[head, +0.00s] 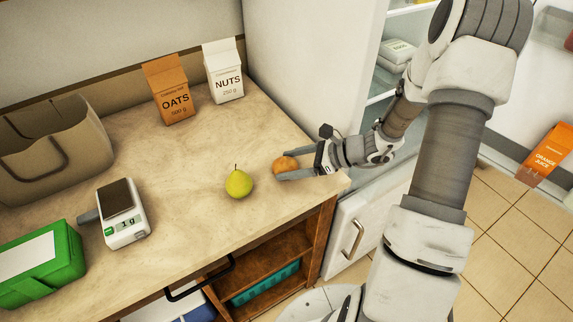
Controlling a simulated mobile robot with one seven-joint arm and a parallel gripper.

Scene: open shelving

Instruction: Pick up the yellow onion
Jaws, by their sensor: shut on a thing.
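The yellow onion (286,164) is a small round orange-brown thing near the right end of the counter. My gripper (290,166) reaches in from the right and is shut on it, with a finger on either side. The onion is at or just above the counter top; I cannot tell whether it touches. Part of its right side is hidden between the fingers.
A yellow-green pear (239,184) stands just left of the gripper. Oats (172,92) and nuts (225,72) packages stand at the back. A scale (123,222), green box (40,268) and bag (55,145) are left. An open fridge (318,70) is right.

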